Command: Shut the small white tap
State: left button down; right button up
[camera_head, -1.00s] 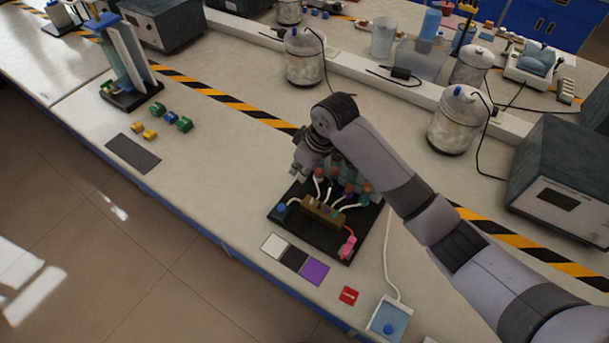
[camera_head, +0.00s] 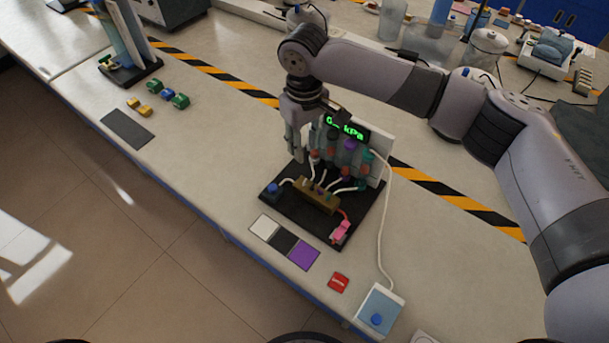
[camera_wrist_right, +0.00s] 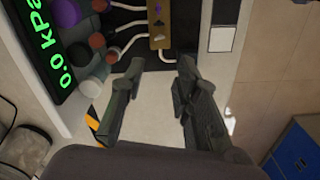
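A dark board (camera_head: 349,230) on the bench carries a brass-brown valve block (camera_head: 318,199) with white tubes. In the right wrist view the block (camera_wrist_right: 161,15) has a row of small taps; the one nearest my fingers looks white (camera_wrist_right: 159,42), with dark and purple ones beyond. Which way the white tap is turned is too small to tell. My right gripper (camera_head: 297,153) hangs above the left back of the board, pointing down. Its two fingers (camera_wrist_right: 160,66) are apart with nothing between them, short of the block. My left gripper is out of view.
A green display (camera_head: 346,128) reading kPa and capped bottles (camera_head: 349,153) stand behind the block, close to my right gripper. White, black and purple squares (camera_head: 304,254), a red tag (camera_head: 338,283) and a blue-button box (camera_head: 380,309) lie in front.

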aim_at(305, 181)
notch_tip(305, 181, down, 12)
jog(key=shift+r+p, duration=0.15)
jog(key=shift+p, duration=0.7)
jog(key=shift+f, duration=0.75)
jog(key=shift+c, duration=0.3)
grip_shut()
